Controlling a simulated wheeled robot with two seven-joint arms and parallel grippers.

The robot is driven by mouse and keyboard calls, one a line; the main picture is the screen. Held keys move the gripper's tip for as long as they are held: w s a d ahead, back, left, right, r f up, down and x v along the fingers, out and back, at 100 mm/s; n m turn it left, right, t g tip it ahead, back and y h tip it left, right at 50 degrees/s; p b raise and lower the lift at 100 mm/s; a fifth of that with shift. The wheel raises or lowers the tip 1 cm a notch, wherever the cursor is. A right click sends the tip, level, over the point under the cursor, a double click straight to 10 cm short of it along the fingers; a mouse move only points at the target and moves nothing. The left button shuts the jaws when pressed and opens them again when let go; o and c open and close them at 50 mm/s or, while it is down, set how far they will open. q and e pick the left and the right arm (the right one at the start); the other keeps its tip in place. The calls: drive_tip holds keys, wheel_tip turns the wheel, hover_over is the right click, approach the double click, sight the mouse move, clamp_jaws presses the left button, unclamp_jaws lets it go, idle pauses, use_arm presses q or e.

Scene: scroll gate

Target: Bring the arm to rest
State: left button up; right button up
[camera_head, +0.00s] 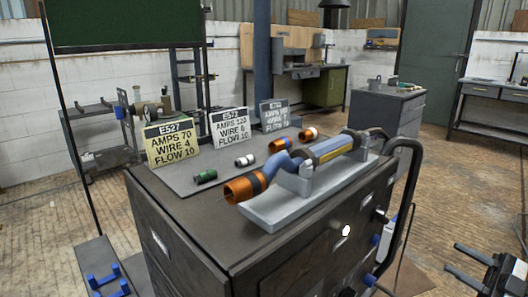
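My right gripper (453,258) is at the lower right edge, low beside the cabinet and well apart from it. Its two dark fingers are spread and nothing shows between them. My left gripper is not in view. A torch-like tool with a blue and grey body (333,148) and an orange nozzle (244,188) lies in a grey cradle (270,212) on the dark cabinet (200,235). No gripper touches it.
Yellow (171,142), white (230,127) and grey (274,114) label cards stand at the back of the cabinet top. Small green (206,177), white (244,160), blue-orange (279,144) and orange (308,134) cylinders lie before them. A black handle (413,190) sticks out at right. Wooden floor lies beyond.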

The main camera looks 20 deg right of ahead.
drive_tip(key=a+f+m+h+p, duration=0.2)
drive_tip(key=a+f+m+h, duration=0.35)
drive_tip(key=a, duration=0.35)
drive_tip(key=a+f+m+h+p, duration=0.35)
drive_tip(key=a+f+m, duration=0.2)
drive_tip(key=a, duration=0.35)
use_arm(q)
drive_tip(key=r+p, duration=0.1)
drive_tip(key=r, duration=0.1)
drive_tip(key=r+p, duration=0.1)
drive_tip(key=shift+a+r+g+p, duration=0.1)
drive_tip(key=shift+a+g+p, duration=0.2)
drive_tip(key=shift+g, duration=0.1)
use_arm(e)
drive_tip(key=s+a+r+m+g+h, duration=0.1)
drive_tip(key=s+a+m+g, duration=0.1)
drive_tip(key=a, duration=0.7)
drive_tip(key=s+a+r+m+g+h, duration=0.1)
drive_tip(key=s+a+m+g, duration=0.1)
drive_tip(key=a, duration=0.7)
drive_tip(key=shift+s+a+g, duration=0.2)
drive_tip(key=shift+s+g, duration=0.5)
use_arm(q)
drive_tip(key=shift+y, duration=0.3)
use_arm(e)
drive_tip(key=shift+f, duration=0.1)
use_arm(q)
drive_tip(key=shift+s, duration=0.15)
